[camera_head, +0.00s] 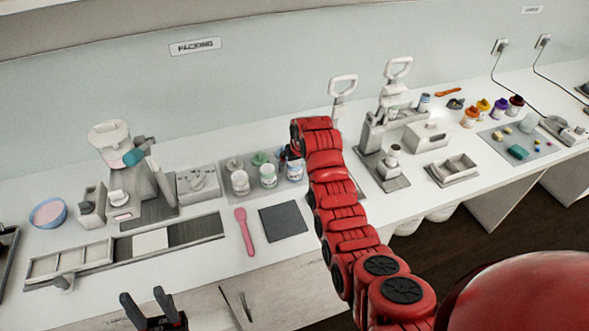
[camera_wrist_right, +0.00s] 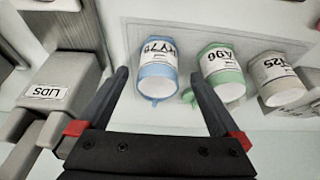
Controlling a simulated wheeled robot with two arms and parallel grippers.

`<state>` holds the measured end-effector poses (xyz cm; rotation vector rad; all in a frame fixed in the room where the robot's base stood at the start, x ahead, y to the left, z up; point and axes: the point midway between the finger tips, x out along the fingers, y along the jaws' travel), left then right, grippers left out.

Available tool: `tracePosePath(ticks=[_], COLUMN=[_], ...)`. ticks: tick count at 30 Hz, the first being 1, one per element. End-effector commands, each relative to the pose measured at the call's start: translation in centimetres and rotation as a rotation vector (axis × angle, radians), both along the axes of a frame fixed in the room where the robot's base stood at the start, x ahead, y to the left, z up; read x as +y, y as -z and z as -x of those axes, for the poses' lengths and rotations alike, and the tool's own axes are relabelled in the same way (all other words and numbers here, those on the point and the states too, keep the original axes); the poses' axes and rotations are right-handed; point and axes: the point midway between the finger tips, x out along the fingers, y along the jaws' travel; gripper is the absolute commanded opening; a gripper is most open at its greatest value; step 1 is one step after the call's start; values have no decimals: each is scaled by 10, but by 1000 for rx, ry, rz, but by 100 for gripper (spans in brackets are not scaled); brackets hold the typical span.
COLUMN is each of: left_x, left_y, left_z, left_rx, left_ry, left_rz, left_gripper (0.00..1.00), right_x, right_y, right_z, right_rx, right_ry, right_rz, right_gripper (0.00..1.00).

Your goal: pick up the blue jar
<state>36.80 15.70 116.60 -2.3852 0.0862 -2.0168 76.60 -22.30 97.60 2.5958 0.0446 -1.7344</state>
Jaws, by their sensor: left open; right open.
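The blue jar (camera_wrist_right: 157,66) has a white label and lies between the fingertips in the right wrist view, beyond them, apart from both as far as I can tell. In the head view the blue jar (camera_head: 294,171) stands at the right end of a row of jars, partly hidden by my right arm. My right gripper (camera_wrist_right: 160,76) is open and empty, pointing at the blue jar; in the head view its fingers are mostly hidden by the arm. My left gripper (camera_head: 150,304) is open and empty at the front edge, far from the jars.
A green jar (camera_wrist_right: 222,70) and a grey jar (camera_wrist_right: 273,77) stand beside the blue one. A grey box labelled LIDS (camera_wrist_right: 52,85) is close to my right gripper. A pink spatula (camera_head: 244,231) and a dark mat (camera_head: 283,221) lie in front of the jars.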

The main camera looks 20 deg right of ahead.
Motion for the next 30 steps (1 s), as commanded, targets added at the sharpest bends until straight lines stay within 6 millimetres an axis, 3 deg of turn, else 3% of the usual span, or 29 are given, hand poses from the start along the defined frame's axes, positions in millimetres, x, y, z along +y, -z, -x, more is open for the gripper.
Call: tracePosePath(ticks=[1,5,12,23,25,30], left_x=[0,0,0,0,0,0], left_y=[-10,-22,-26,-26,-26,-26], left_z=[0,0,0,0,0,0], left_rx=[0,0,0,0,0,0], left_ry=[0,0,0,0,0,0], left_rz=[0,0,0,0,0,0], left_gripper=[50,50,50,50,50,50], right_x=[0,-2,-1,-2,-2,-2], right_y=[1,14,35,39,39,39], right_z=[0,-5,-12,-15,-15,-15], right_rx=[6,5,6,-1,0,0], right_ry=[0,0,0,1,0,0], right_rz=[-1,0,-1,0,0,0], right_gripper=[100,100,100,100,93,62])
